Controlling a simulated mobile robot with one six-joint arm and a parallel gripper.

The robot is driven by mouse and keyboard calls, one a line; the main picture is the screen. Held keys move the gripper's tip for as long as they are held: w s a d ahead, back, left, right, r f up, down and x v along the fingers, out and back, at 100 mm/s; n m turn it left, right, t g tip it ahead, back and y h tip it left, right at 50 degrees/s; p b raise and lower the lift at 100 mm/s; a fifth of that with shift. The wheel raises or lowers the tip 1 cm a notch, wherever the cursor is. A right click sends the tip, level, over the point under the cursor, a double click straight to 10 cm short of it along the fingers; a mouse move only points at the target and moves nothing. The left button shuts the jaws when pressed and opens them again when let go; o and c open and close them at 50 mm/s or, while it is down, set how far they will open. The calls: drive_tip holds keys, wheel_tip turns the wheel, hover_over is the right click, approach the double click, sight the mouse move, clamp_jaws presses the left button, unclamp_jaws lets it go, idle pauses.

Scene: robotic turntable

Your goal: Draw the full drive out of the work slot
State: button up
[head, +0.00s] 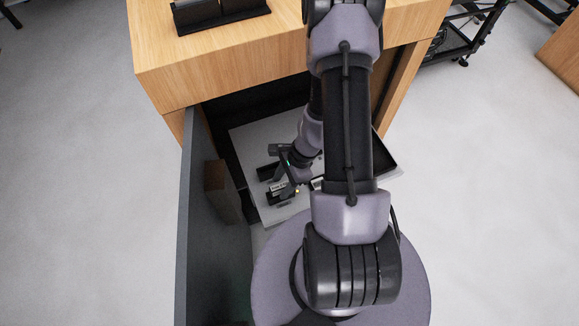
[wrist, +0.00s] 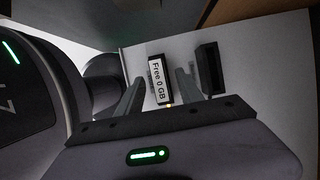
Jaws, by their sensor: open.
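The full drive (wrist: 157,72) is a dark upright block with a white label reading "Free 0 GB" and a small yellow light at its near end. In the wrist view it sits between the two fingers of my gripper (wrist: 160,88), with a gap visible on each side. My gripper is open and holds nothing. In the head view the drive (head: 279,187) is small and partly covered by my gripper (head: 288,178). The work slot around the drive's base is hard to make out.
A second black block or slot (wrist: 208,68) stands to the right in the wrist view, without a label. The pale board (head: 250,150) lies inside a wooden cabinet (head: 225,55). A dark open door (head: 205,230) bounds the left. A black tray (head: 383,158) is at the right.

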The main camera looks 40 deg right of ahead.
drive_tip(key=p+v, duration=0.8)
drive_tip(key=v, duration=0.7)
drive_tip(key=shift+d+r, duration=0.15)
drive_tip(key=shift+r, duration=0.15)
